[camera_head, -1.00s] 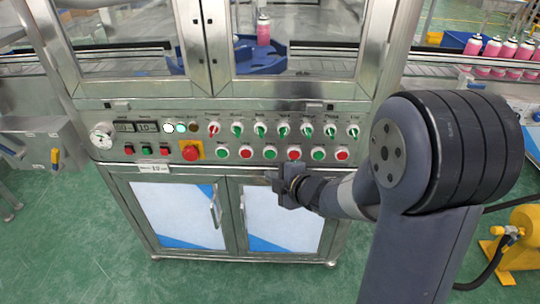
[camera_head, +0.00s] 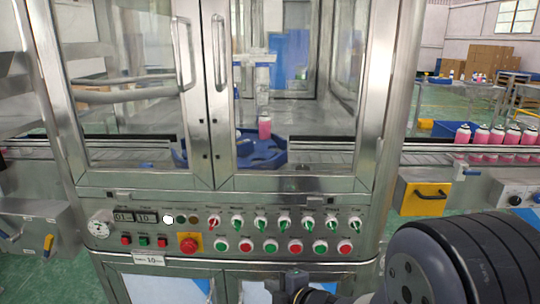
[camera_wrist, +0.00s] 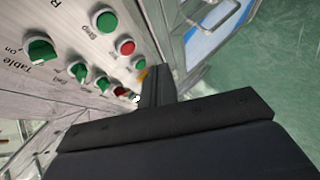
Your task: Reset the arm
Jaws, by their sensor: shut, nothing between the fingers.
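My gripper (camera_head: 292,283) shows at the bottom of the head view, just below the lower row of buttons on the control panel (camera_head: 140,238). Only its upper part shows there; the frame's bottom edge cuts off the rest. In the wrist view its dark fingers (camera_wrist: 153,88) are together with nothing between them, pointing along the panel's button row. I cannot tell from the wrist view whether they touch the panel. My arm's large dark joint fills the lower right of the head view.
The panel carries green and red buttons, switches and a red emergency stop (camera_head: 188,244). A pink can (camera_head: 265,127) stands on a blue rotary table (camera_head: 262,158) behind glass doors. Several pink cans (camera_head: 490,134) stand on the right conveyor. Green floor (camera_wrist: 285,60) is open beside the machine.

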